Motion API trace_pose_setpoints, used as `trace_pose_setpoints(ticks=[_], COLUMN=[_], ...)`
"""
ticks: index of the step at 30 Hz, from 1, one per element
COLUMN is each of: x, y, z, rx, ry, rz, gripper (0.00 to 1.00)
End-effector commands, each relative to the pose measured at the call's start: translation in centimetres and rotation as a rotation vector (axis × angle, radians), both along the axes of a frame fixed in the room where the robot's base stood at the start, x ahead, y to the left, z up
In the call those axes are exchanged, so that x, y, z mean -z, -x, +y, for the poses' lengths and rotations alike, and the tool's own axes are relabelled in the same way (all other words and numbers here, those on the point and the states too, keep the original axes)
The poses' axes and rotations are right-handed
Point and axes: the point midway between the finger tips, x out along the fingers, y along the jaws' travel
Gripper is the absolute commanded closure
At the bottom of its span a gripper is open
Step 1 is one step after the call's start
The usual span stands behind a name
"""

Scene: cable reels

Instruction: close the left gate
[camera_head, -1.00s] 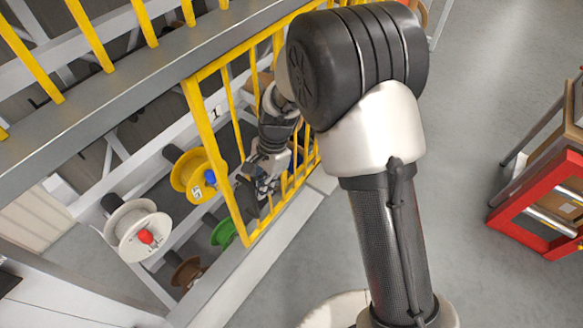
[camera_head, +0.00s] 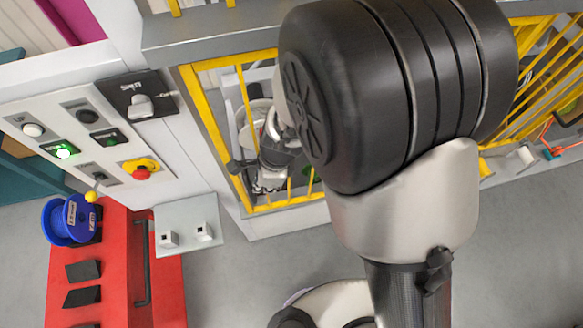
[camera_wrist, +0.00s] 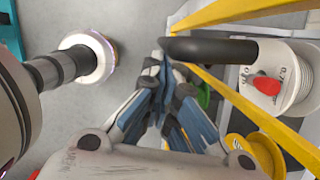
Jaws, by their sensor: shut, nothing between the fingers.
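The yellow barred gate (camera_head: 203,112) stands left of my arm in the head view, its left upright close beside the white post. I cannot tell whether it is fully flush. A dark handle sits on the gate; in the wrist view the black handle (camera_wrist: 215,50) crosses in front of the yellow bars, right at my fingertips. My gripper (camera_head: 268,185) is at the gate's lower left, partly hidden by my arm. In the wrist view my gripper (camera_wrist: 164,62) has its fingers shut and empty, by the handle's left end; contact is unclear.
A white reel (camera_head: 258,122) shows behind the bars, and another with a red part (camera_wrist: 290,85) in the wrist view. A control panel (camera_head: 110,160) with a green light is at left, above a red cabinet (camera_head: 150,300) holding a blue reel (camera_head: 68,220). Grey floor (camera_head: 245,275) is clear.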

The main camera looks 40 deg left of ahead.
Motion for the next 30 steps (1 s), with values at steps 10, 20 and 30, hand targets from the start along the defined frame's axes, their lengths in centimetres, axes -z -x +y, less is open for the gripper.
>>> trace_pose_setpoints(ticks=[10, 20, 30], x=[0.0, 0.0, 0.0], y=[2.4, 2.5, -0.2], z=[1.8, 1.9, 0.7], rx=[0.001, 0.000, 0.004], ry=[-0.001, -0.001, -0.002], rz=[0.000, 0.001, 0.001], gripper=[1.00, 1.00, 1.00])
